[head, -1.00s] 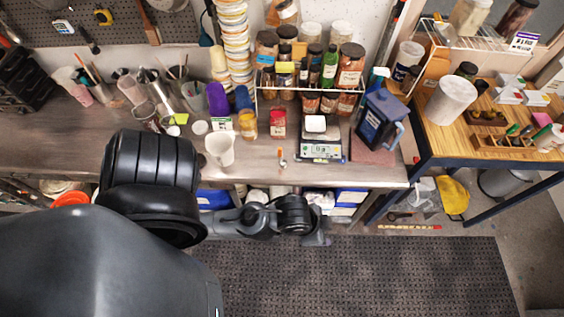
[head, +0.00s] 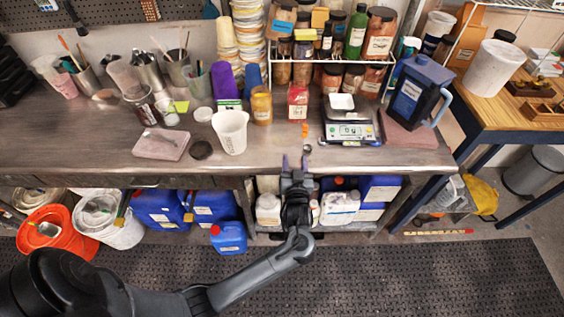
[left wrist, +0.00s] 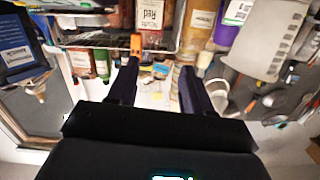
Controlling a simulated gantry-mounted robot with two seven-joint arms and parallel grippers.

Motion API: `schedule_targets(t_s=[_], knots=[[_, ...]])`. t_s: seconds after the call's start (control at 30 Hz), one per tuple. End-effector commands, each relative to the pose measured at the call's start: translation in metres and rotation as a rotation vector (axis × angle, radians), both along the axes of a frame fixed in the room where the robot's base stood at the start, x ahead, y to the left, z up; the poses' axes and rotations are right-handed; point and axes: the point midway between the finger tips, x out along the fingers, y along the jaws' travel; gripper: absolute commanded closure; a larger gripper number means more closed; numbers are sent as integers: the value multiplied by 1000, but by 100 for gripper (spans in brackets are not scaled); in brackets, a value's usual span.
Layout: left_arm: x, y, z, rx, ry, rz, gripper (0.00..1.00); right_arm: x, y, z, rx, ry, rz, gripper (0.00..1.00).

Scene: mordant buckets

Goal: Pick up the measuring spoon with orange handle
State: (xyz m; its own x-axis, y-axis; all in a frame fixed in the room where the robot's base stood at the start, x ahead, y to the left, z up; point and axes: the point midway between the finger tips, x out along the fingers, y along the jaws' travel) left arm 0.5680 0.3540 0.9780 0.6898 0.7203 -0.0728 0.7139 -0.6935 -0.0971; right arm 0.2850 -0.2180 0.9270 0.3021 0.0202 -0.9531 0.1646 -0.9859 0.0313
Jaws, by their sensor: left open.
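The measuring spoon (head: 307,148) lies on the workbench near its front edge, its orange handle (head: 305,131) pointing away from me and its small bowl toward me. My left gripper (head: 295,158) is open and empty at the bench's front edge, just short of the spoon's bowl and slightly left of it. In the left wrist view the orange handle (left wrist: 135,44) shows beyond the tip of one finger, not midway between the open fingers (left wrist: 158,68). The rest of the spoon is hard to make out there. My right gripper is not in view.
A digital scale (head: 351,133) stands right of the spoon. Behind it is a red-labelled packet (head: 298,102). A white beaker (head: 231,132) stands to the left, with a dark lid (head: 202,150) and a pinkish slab (head: 160,144) beyond. Bare bench lies between beaker and spoon.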

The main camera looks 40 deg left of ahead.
Motion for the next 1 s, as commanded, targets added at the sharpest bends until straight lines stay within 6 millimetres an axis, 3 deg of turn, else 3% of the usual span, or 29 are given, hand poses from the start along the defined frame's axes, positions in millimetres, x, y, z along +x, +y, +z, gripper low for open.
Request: schedule_targets(t_s=[0.03, 0.23, 0.7, 1.0], knots=[[12, -4, -8, -5, -28, -5, 50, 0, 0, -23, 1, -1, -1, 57], [35, -9, 9, -14, -101, -9, 50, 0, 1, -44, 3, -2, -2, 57], [76, 26, 18, -13, -120, -10, 50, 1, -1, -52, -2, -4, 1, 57], [89, 38, 19, -14, -120, -10, 50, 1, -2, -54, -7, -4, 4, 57]])
